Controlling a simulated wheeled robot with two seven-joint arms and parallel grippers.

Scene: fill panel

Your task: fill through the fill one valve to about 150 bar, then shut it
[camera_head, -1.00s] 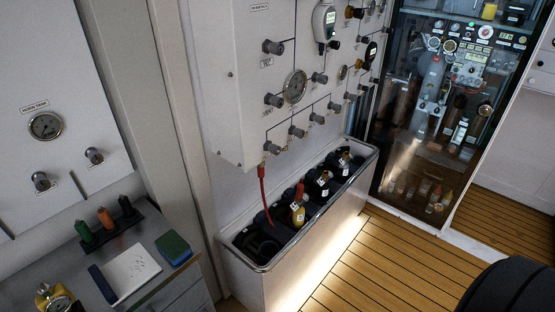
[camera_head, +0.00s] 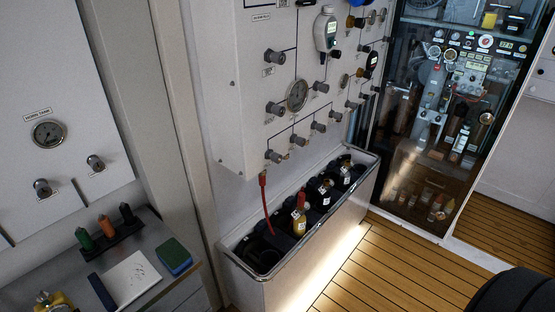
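The white fill panel (camera_head: 250,140) stands in the middle. It carries a round gauge (camera_head: 297,95), whose needle is too small to read. Several grey valve knobs sit on it, including an upper left knob (camera_head: 275,56) and a knob below it (camera_head: 277,108). A lower row runs from a left knob (camera_head: 273,156) up to the right. Its labels are too small to read, so I cannot tell which is fill one. A red hose (camera_head: 265,205) hangs from the panel's lower left into the trough. Neither of my grippers is in view.
A grey bench (camera_head: 180,275) with a notepad (camera_head: 130,278) stands at left. A glass-fronted cabinet (camera_head: 420,165) is at right. The wooden floor (camera_head: 385,262) before the trough is clear.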

